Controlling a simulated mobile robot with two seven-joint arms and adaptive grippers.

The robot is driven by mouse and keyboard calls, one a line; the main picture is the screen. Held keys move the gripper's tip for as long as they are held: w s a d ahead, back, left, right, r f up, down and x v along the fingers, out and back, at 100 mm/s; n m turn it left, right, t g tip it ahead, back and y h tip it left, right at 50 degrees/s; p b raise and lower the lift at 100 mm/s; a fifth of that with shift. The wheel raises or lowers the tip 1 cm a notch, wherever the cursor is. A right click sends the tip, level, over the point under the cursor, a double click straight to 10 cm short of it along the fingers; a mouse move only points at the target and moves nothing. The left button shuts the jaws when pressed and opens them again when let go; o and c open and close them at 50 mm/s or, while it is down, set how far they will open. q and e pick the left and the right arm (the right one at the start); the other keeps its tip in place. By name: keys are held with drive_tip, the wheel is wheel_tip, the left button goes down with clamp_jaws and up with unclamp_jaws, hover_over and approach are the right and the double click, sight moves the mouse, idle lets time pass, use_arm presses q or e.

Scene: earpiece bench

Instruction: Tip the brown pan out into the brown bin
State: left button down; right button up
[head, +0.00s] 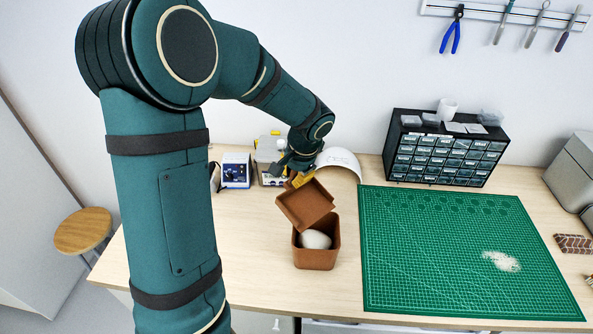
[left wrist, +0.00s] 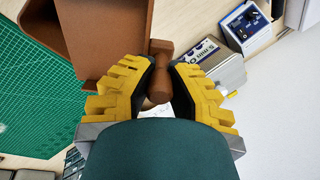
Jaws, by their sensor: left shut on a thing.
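The brown pan (head: 306,203) is a shallow square tray, steeply tilted above the back of the brown bin (head: 317,259). Its inside faces the head view and looks empty. My left gripper (head: 301,180) is shut on the pan's handle; in the left wrist view the yellow fingers (left wrist: 160,84) sit on either side of the brown handle (left wrist: 160,62), with the pan (left wrist: 105,35) beyond. The bin stands upright on the bench and holds a pale rounded lump (head: 315,240). My right gripper is in neither view.
A green cutting mat (head: 430,250) with a pale speckled patch (head: 501,261) lies right of the bin. A black drawer cabinet (head: 445,147), a blue-fronted box (head: 236,170) and a white curved object (head: 342,160) stand behind. Bare bench lies left of the bin.

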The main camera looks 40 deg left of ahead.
use_arm(q)
drive_tip(key=shift+w+a+h+p, duration=0.1)
drive_tip(key=shift+a+h+p, duration=0.25)
drive_tip(key=shift+a+h, duration=0.05)
drive_tip(key=shift+w+a+f+g+h, duration=0.15)
drive_tip(key=shift+a+f+h, duration=0.15)
drive_tip(key=shift+a+h, duration=0.25)
drive_tip(key=shift+w+a+f+g+h, duration=0.15)
drive_tip(key=shift+a+f+h, duration=0.1)
drive_tip(key=shift+a+h, duration=0.3)
drive_tip(key=shift+s+d, duration=0.1)
